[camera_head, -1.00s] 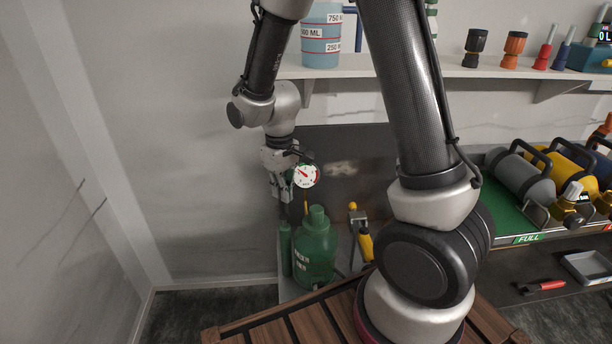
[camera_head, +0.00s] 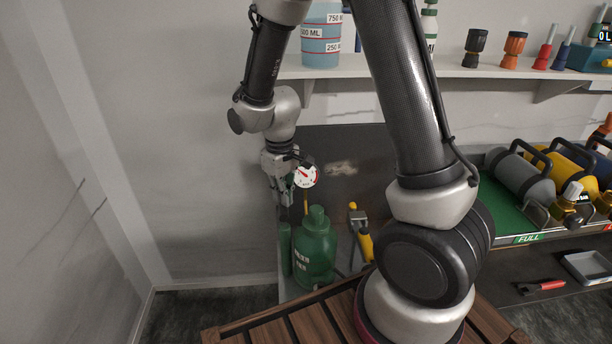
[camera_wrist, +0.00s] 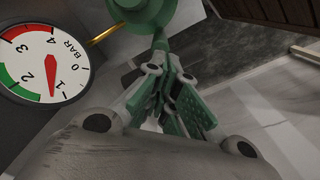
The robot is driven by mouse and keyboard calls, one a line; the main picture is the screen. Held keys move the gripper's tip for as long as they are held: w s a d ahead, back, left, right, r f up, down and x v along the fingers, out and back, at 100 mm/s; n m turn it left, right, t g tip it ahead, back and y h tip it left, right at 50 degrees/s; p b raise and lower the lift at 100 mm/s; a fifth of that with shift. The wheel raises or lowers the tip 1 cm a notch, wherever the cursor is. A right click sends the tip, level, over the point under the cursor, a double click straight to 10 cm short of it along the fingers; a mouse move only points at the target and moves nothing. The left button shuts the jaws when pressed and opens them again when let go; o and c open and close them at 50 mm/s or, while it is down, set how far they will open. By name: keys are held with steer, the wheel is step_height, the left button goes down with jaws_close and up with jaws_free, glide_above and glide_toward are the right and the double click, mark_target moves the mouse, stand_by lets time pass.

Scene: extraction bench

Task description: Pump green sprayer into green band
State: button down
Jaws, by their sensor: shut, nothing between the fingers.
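The green sprayer (camera_head: 315,250) stands upright on a surface below my gripper, with a slim green pump cylinder (camera_head: 285,250) along its left side. Its round green top also shows in the wrist view (camera_wrist: 142,10). The white pressure gauge (camera_head: 305,176) stands above it on a brass stem. My gripper (camera_head: 283,203) is shut and empty, pointing down above the pump cylinder. Its fingers (camera_wrist: 168,75) hide the pump top, so contact is unclear.
A yellow-handled tool (camera_head: 362,238) is right of the sprayer. A shelf (camera_head: 450,70) above holds a blue container (camera_head: 321,45) and small bottles. Grey and yellow canisters (camera_head: 520,172) sit in a green tray far right. The wall is close on the left.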

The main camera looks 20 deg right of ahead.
steer(key=shift+f, duration=2.1)
steer(key=shift+r, duration=2.75)
steer(key=shift+r, duration=2.5)
steer(key=g, duration=0.1)
glide_above(283, 207)
steer(key=s+d, duration=0.2)
steer(key=d, duration=0.1)
steer(key=s+d+r+m+t, duration=0.2)
steer(key=s+d+r, duration=0.4)
steer(key=r, duration=0.3)
steer(key=s+d+r+m+t, duration=0.3)
steer(key=s+d+r, duration=0.3)
steer(key=s+r, duration=0.3)
steer(key=shift+d, duration=0.3)
